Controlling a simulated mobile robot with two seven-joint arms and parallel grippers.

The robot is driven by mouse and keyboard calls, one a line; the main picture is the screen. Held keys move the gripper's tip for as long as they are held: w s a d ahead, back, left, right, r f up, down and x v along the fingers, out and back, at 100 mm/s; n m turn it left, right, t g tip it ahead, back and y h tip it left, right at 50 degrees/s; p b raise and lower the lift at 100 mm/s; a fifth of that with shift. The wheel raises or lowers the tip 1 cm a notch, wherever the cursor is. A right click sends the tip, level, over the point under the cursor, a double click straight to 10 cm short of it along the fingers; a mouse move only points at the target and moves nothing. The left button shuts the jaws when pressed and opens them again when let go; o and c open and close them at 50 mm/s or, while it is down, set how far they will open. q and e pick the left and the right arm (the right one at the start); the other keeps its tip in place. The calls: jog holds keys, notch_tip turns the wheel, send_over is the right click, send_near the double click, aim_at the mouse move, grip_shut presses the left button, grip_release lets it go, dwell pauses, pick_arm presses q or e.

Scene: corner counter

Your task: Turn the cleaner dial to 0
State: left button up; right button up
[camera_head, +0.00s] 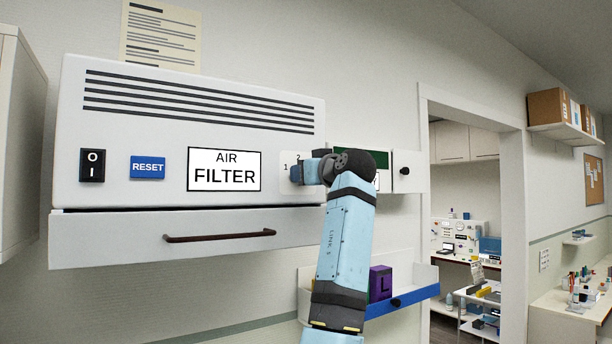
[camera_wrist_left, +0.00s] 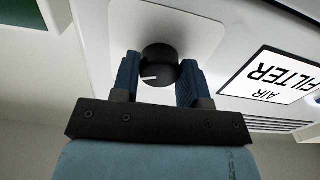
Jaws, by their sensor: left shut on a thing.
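The cleaner dial is a round black knob (camera_wrist_left: 159,62) with a white pointer line, on a pale plate (camera_wrist_left: 190,28). The wrist view shows the panel text upside down, and there the pointer points left. My left gripper (camera_head: 308,172) is at the right end of the air filter unit (camera_head: 130,120) and hides the dial in the head view. The marks 1 and 2 show on the plate beside and above it; no 0 for the dial is visible. In the wrist view my left gripper (camera_wrist_left: 158,80) has its blue fingers on both sides of the knob, shut on it.
The unit's front also has a black rocker switch (camera_head: 92,165), a blue RESET button (camera_head: 147,167) and an AIR FILTER label (camera_head: 224,170). A drawer with a dark handle (camera_head: 220,236) is below. A shelf with a blue front edge (camera_head: 402,301) holds a purple box (camera_head: 381,283).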

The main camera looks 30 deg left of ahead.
pick_arm(q)
jog(key=shift+w+r+n+b, duration=0.1)
jog(key=shift+n+b, duration=0.85)
jog(key=shift+n, duration=4.3)
jog(key=shift+r+n+b, duration=0.1)
jog(key=shift+n+b, duration=0.85)
jog(key=shift+n, duration=4.3)
jog(key=o, duration=0.9)
jog(key=shift+d+f, duration=0.1)
jog(key=shift+d, duration=0.05)
